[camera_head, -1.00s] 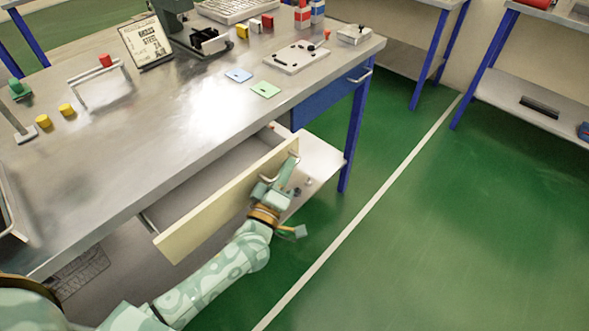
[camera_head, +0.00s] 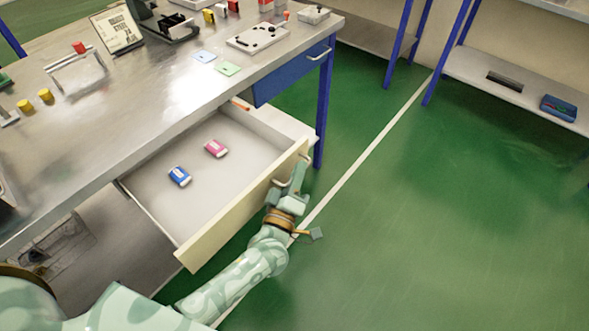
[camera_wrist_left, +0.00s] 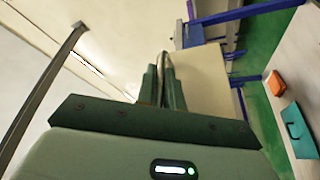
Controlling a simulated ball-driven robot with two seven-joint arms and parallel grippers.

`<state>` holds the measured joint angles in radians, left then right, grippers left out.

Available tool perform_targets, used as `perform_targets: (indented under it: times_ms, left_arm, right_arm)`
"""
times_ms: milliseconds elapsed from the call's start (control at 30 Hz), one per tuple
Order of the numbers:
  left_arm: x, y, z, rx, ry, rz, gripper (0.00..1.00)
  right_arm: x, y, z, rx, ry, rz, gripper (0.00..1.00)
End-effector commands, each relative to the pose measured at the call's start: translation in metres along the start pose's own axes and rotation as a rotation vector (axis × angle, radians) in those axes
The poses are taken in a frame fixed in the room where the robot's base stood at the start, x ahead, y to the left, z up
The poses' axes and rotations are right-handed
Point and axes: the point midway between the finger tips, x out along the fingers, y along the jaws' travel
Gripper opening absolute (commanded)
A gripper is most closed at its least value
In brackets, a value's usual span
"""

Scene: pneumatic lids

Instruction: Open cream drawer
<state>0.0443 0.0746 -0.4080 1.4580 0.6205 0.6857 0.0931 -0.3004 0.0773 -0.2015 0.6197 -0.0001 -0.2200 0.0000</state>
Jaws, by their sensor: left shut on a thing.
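The cream drawer (camera_head: 243,213) stands well out from under the metal workbench. Its inside shows a blue item (camera_head: 179,177) and a pink item (camera_head: 216,148), with a small orange thing (camera_head: 241,106) near the back. My left gripper (camera_head: 297,170) is at the outer face of the drawer front, near its right end. In the left wrist view, its two fingers (camera_wrist_left: 162,85) are closed on the drawer's bar handle (camera_wrist_left: 163,58). The cream front also shows there (camera_wrist_left: 202,80). My right gripper is in neither view.
A blue drawer (camera_head: 292,75) sits shut under the bench's right end, beside a blue leg (camera_head: 323,115). The bench top (camera_head: 120,120) holds cards, yellow cylinders and a plate with parts. The green floor (camera_head: 430,220) to the right is clear.

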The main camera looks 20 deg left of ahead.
Motion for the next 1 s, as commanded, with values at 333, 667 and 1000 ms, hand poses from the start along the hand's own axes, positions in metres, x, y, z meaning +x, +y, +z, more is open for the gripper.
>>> perform_targets:
  times_ms: [333,667,1000]
  left_arm:
    - [-0.001,-0.001,0.001,-0.001,0.0,-0.003,0.12]
    - [-0.001,0.0,0.0,-0.001,0.0,-0.001,0.31]
    - [-0.053,0.0,0.0,-0.001,-0.002,-0.004,0.31]
  right_arm:
    - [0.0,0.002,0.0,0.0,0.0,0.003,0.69]
    - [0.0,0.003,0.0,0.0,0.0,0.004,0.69]
    - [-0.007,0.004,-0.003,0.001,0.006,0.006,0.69]
